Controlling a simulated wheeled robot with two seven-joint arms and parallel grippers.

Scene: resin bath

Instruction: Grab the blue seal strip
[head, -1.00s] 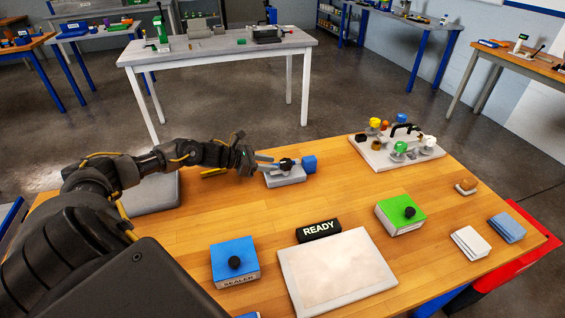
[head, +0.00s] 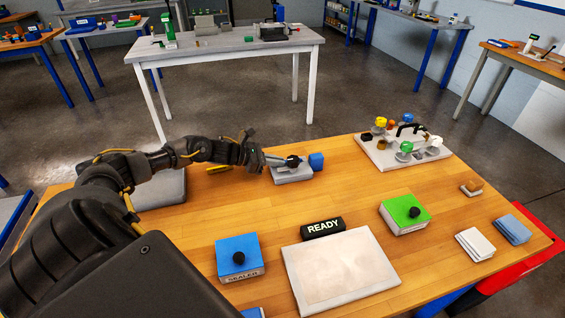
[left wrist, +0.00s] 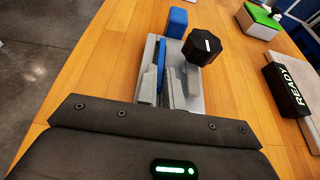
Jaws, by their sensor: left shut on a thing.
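The blue seal strip (left wrist: 161,63) stands on edge as a thin blue piece between my left fingers in the left wrist view. My left gripper (head: 278,161) reaches in from the left to the grey fixture (head: 295,174) on the wooden table. Its fingertips (left wrist: 165,80) are shut on the strip, low at the fixture. I cannot tell whether the strip still touches the fixture. A black knob (left wrist: 203,45) on the fixture is right beside the fingers. A blue block (left wrist: 177,22) stands just beyond. My right gripper is in neither view.
A blue box (head: 238,252) and a green box (head: 396,218), each with a black knob, stand nearer. A board with coloured knobs (head: 388,157) is at the back right.

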